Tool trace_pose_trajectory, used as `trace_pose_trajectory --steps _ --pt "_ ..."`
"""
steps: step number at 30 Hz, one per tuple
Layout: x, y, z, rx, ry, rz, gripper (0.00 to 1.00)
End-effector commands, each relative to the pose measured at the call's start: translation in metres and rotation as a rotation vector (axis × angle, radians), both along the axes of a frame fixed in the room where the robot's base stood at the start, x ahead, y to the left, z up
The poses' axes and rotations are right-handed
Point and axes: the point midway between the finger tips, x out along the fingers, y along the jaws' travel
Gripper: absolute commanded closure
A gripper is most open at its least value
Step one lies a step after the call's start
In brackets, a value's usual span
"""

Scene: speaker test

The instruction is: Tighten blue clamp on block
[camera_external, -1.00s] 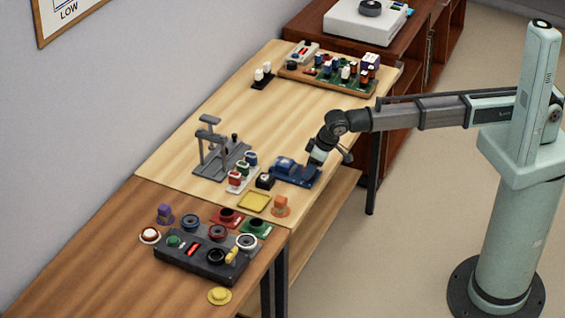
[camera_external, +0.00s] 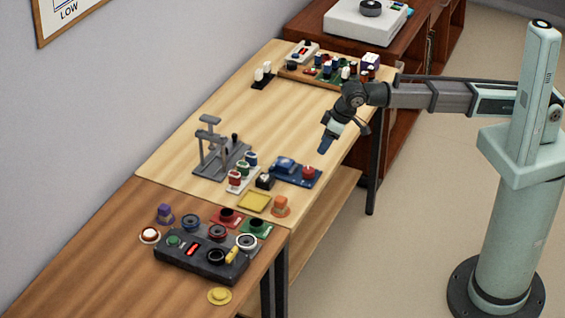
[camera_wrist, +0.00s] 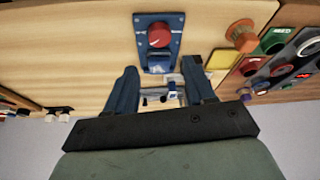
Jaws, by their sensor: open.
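The blue clamp (camera_external: 297,173) sits near the right edge of the light wooden table. It has a flat blue base, a raised blue part (camera_external: 285,163) on its left and a red knob (camera_external: 309,172) on its right. In the wrist view the blue base (camera_wrist: 143,52) shows ahead of the fingertips, with the red knob (camera_wrist: 159,35) on it. I cannot make out a separate block. My gripper (camera_external: 324,150) is above and to the right of the clamp, apart from it. In the wrist view my gripper (camera_wrist: 161,70) is open, with nothing held between its fingers.
A grey press stand (camera_external: 222,160) and a rack of small coloured bottles (camera_external: 242,178) stand left of the clamp. A yellow tray (camera_external: 254,202) and an orange knob (camera_external: 281,206) are in front. A dark control box (camera_external: 200,256) is nearer. The table's middle is clear.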

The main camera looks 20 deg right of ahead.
Motion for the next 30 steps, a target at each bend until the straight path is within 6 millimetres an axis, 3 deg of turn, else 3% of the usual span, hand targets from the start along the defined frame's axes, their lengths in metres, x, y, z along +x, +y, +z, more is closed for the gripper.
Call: trace_pose_trajectory --steps 8,30 --pt "-0.003 -0.005 0.016 0.000 0.000 0.000 0.46" --pt "-0.004 -0.005 0.016 -0.008 -0.017 0.047 0.46"
